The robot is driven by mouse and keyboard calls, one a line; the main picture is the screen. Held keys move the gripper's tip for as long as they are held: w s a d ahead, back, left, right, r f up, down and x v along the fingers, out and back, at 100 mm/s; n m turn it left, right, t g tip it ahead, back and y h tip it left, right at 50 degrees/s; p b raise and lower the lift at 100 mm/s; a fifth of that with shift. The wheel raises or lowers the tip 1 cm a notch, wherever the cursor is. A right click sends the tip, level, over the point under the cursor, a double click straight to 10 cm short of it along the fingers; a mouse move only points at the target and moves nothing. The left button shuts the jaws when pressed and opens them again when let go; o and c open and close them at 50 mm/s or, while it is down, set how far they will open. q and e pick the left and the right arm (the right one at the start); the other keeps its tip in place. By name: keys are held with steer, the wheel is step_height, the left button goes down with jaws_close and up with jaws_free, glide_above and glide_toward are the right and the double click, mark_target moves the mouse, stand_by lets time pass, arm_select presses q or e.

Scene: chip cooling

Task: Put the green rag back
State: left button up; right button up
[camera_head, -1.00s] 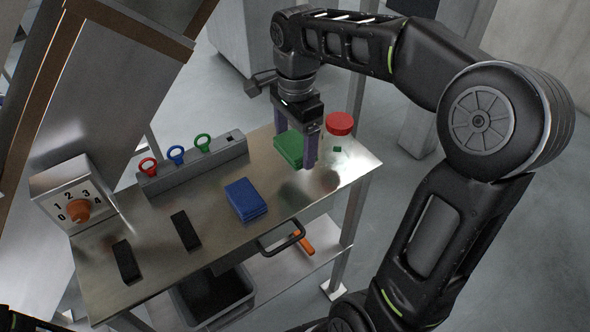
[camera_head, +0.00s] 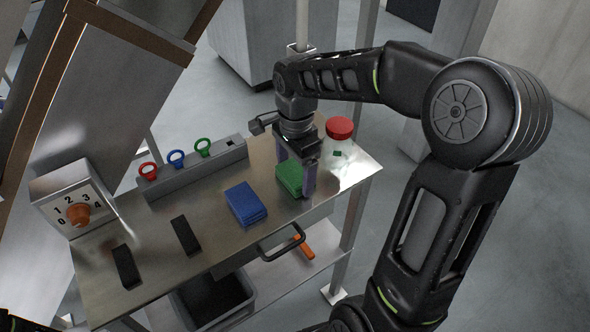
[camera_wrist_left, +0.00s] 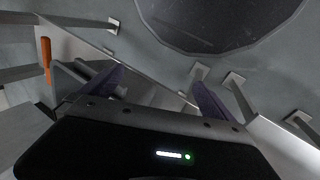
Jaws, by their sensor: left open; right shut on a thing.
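The green rag (camera_head: 289,177) is a folded stack on the metal table (camera_head: 205,215), at its right part. My right gripper (camera_head: 296,188) points down over it, with the rag between its purple fingers. It is shut on the rag, which looks to be at or very near the table top; I cannot tell if it touches. My left gripper (camera_wrist_left: 160,92) shows only in the left wrist view, with its two purple fingers wide apart and nothing between them.
A blue rag stack (camera_head: 246,203) lies left of the green rag. A jar with a red lid (camera_head: 339,128) stands close behind on the right. A grey rack (camera_head: 195,167) holds red, blue and green rings. A knob box (camera_head: 75,200) and two black blocks (camera_head: 186,236) are further left.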

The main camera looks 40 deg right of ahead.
mark_target(296, 172)
steer(key=shift+f, duration=0.2)
steer(key=o, duration=1.3)
steer(key=shift+r, duration=0.1)
steer(key=shift+c, duration=0.2)
step_height(296, 172, up, 12)
steer(key=shift+r+p, duration=0.15)
steer(key=shift+p, duration=0.15)
steer(key=shift+d, duration=0.1)
